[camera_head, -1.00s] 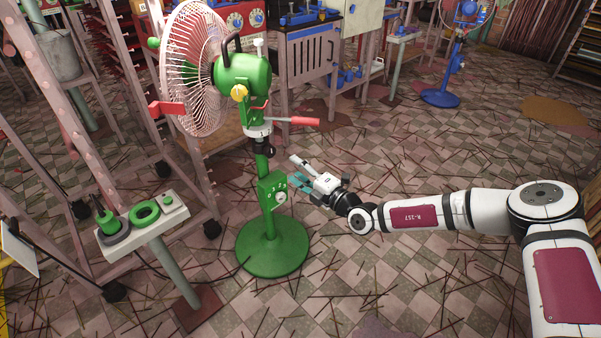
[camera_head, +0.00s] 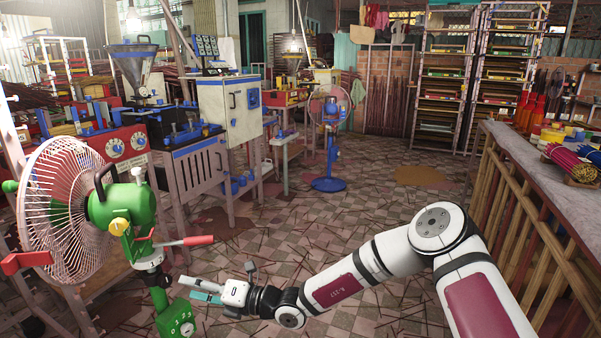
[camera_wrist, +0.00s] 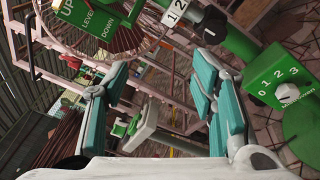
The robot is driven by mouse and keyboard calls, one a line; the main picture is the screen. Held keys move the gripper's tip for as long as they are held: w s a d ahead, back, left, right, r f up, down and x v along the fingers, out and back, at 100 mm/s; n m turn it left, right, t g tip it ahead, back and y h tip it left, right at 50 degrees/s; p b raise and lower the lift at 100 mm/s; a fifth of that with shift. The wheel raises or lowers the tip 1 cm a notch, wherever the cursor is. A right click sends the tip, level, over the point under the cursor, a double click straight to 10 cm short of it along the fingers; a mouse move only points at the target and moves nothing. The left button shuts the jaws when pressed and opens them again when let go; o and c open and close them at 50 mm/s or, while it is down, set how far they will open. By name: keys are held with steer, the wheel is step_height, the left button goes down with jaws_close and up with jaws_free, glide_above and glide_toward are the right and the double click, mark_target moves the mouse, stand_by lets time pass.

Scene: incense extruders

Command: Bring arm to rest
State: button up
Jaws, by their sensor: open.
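My gripper (camera_head: 206,290) is open and empty in the head view, with teal pads pointing left toward the green stand fan (camera_head: 130,215). The fingertips are close to the fan's green post and switch box (camera_head: 178,322); I cannot tell the exact gap. In the wrist view, the two teal-padded fingers of my gripper (camera_wrist: 160,95) stand wide apart with nothing between them. The fan's switch box with the marks 0 1 2 3 (camera_wrist: 284,80) is right of the fingers there. The fan's base is out of the head view.
A blue stand fan (camera_head: 329,150) stands farther back. An extruder machine (camera_head: 135,75) and a white cabinet (camera_head: 230,110) stand at the left. A counter with incense bundles (camera_head: 580,165) runs along the right. The tiled floor in the middle is mostly clear, with scattered sticks.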

steer(key=s+d+r+n+g+h, duration=0.35)
steer(key=s+d+r+n, duration=0.35)
steer(key=s+n, duration=0.3)
steer(key=s+d+r+n+g+h, duration=0.35)
steer(key=s+d+r+n, duration=0.3)
steer(key=n, duration=0.45)
steer(key=s+d+r+n+t+h, duration=0.25)
steer(key=s+d+n+h, duration=0.3)
steer(key=s+d, duration=0.85)
steer(key=s+d+r+n+t+h, duration=0.1)
steer(key=s+d+r+n+h, duration=0.35)
steer(key=s+d, duration=0.95)
steer(key=w+d+r+t+p, duration=0.2)
steer(key=r+p, duration=1.3)
steer(key=w+d+r+n+t+p, duration=0.1)
steer(key=w+d+r+t+p, duration=0.1)
steer(key=r+p, duration=1.3)
steer(key=shift+w+r+h, duration=0.25)
steer(key=shift+r+h, duration=0.1)
steer(key=shift+h, duration=0.05)
